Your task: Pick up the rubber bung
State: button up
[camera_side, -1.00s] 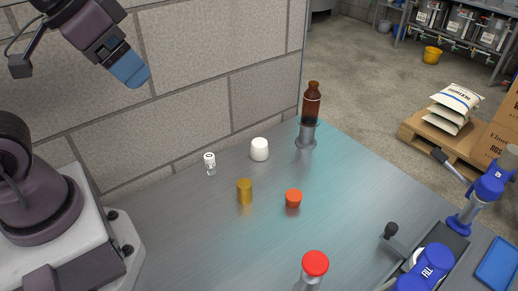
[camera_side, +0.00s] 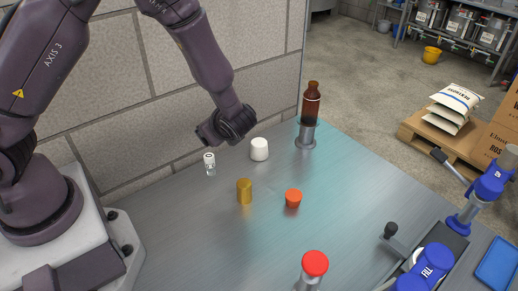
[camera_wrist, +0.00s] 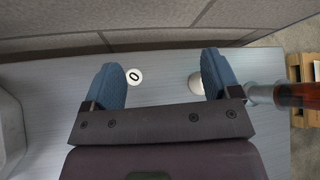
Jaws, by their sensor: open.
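The white, slightly tapered plug (camera_side: 260,149), which looks like a rubber bung, stands near the wall edge of the metal bench. A small orange-red plug (camera_side: 293,198) stands nearer the bench middle; I cannot tell its material. In the wrist view my gripper (camera_wrist: 161,77) is open, its blue fingers wide apart with nothing held. The white plug (camera_wrist: 196,84) shows beside the right finger, partly hidden by it. In the side view my wrist is left of and above the white plug, and the fingers are hidden.
A small white-topped piece (camera_side: 210,162) stands left of the white plug; its marked top (camera_wrist: 134,76) shows between the fingers. An ochre cylinder (camera_side: 244,191), a brown bottle (camera_side: 312,103) in a holder, a red-topped piece (camera_side: 315,264) and a blue-handled device (camera_side: 432,262) are nearby.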

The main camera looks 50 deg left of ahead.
aim_at(258, 149)
jog(key=w+f+m+t, duration=0.2)
jog(key=w+m, duration=0.1)
jog(key=w+d+f+m+t, duration=0.1)
jog(key=w+f+m+t, duration=0.1)
jog(key=w+f+m, duration=0.1)
jog(key=w+d+f+m+t, duration=0.1)
jog(key=w+f+m+t, duration=0.1)
jog(key=w+f+m, duration=0.1)
jog(key=shift+w+d+f+m+t+h, duration=0.2)
jog(key=shift+w+m+t+h, duration=0.15)
jog(key=shift+m, duration=0.35)
notch_tip(258, 149, down, 3)
jog(key=shift+r, duration=0.15)
jog(key=shift+x, duration=1.1)
jog(key=shift+w+a, duration=0.2)
jog(key=shift+a, duration=0.05)
jog(key=shift+c, duration=0.3)
jog(key=c, duration=1)
